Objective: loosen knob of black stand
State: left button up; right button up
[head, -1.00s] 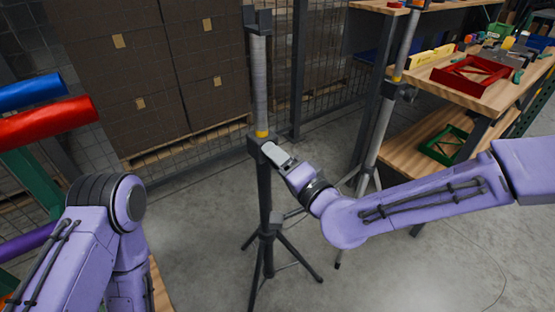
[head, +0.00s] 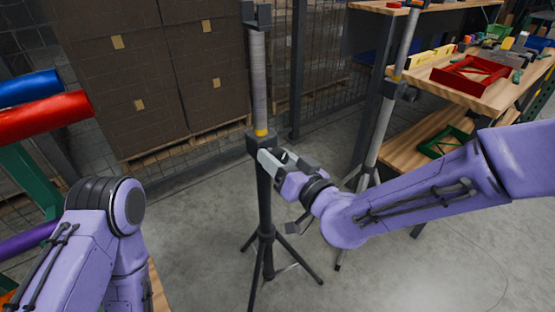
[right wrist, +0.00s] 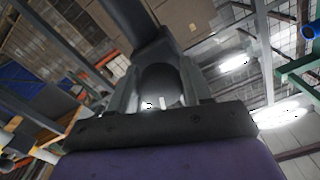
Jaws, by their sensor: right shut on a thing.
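The black stand (head: 264,200) stands upright on the floor on spread tripod legs, with a grey inner pole, a yellow band and a black clamp collar near its middle. My right gripper (head: 265,157) is at the collar, its fingers reaching it from the right. In the right wrist view, the gripper (right wrist: 160,90) is shut on the dark round knob (right wrist: 160,84), with a finger on each side; the stand's dark pole runs up from behind it. The knob is hidden by the fingers in the head view. My left arm shows at lower left, but its gripper is out of view.
A second stand (head: 378,125) with a grey pole stands to the right, behind my right forearm. A wooden workbench (head: 490,92) with a red tray (head: 470,76) is at right. Stacked boxes (head: 125,70) stand behind wire mesh. Red and blue rolls (head: 45,118) are at left.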

pick_arm(q)
jog(key=shift+f, duration=0.1)
pick_arm(e)
jog(key=shift+f+n, duration=0.2)
jog(key=shift+n, duration=0.2)
jog(key=o, duration=1)
jog(key=shift+r, duration=0.1)
